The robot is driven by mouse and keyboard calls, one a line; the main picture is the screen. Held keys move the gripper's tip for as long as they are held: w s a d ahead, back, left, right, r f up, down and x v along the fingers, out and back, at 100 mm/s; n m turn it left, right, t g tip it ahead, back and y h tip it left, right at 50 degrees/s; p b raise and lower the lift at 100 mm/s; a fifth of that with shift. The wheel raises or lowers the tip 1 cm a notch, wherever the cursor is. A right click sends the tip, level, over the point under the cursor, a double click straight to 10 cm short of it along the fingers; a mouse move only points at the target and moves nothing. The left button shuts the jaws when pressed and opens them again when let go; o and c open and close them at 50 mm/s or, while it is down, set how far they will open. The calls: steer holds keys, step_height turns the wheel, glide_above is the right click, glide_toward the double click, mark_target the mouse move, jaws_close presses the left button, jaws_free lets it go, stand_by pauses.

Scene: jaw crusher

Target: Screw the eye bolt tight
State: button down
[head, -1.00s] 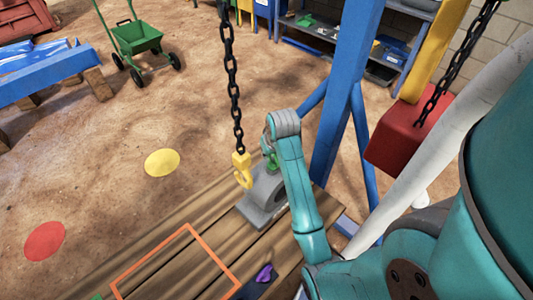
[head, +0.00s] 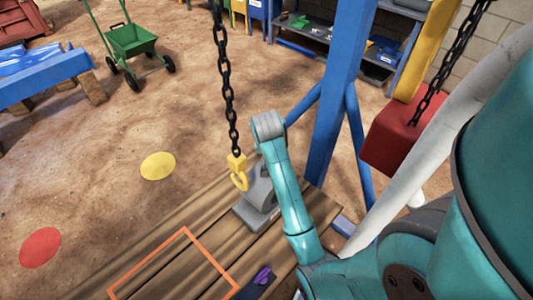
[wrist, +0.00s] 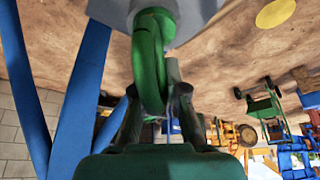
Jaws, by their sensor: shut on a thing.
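The green eye bolt (wrist: 150,62) stands at the grey bearing block, whose underside-like edge (wrist: 190,18) fills the top of the wrist view. My gripper (wrist: 156,108) is shut on the ring of the eye bolt, with a dark finger on either side. The ring looks upright in that view; how far its thread sits in the block cannot be told. In the head view the grey block (head: 257,198) rests on the wooden planks (head: 190,225), and my arm's wrist hides the eye bolt and gripper.
A yellow hook (head: 238,172) on a black chain (head: 226,80) hangs close left of my wrist and the block. A blue post (head: 342,95) stands just right. A red block (head: 400,138) hangs farther right. A purple object (head: 263,276) lies near the front planks.

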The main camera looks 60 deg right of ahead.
steer(key=shift+s+f, duration=0.1)
steer(key=shift+f, duration=0.05)
steer(key=m+g, duration=0.1)
steer(key=m, duration=0.1)
steer(key=s+m+g, duration=0.1)
steer(key=m, duration=0.1)
steer(key=shift+d+m, duration=0.15)
steer(key=shift+m, duration=0.25)
steer(key=c, duration=1.1)
jaws_free()
steer(key=shift+c, duration=0.2)
steer(key=shift+d+h, duration=0.15)
steer(key=shift+h, duration=0.15)
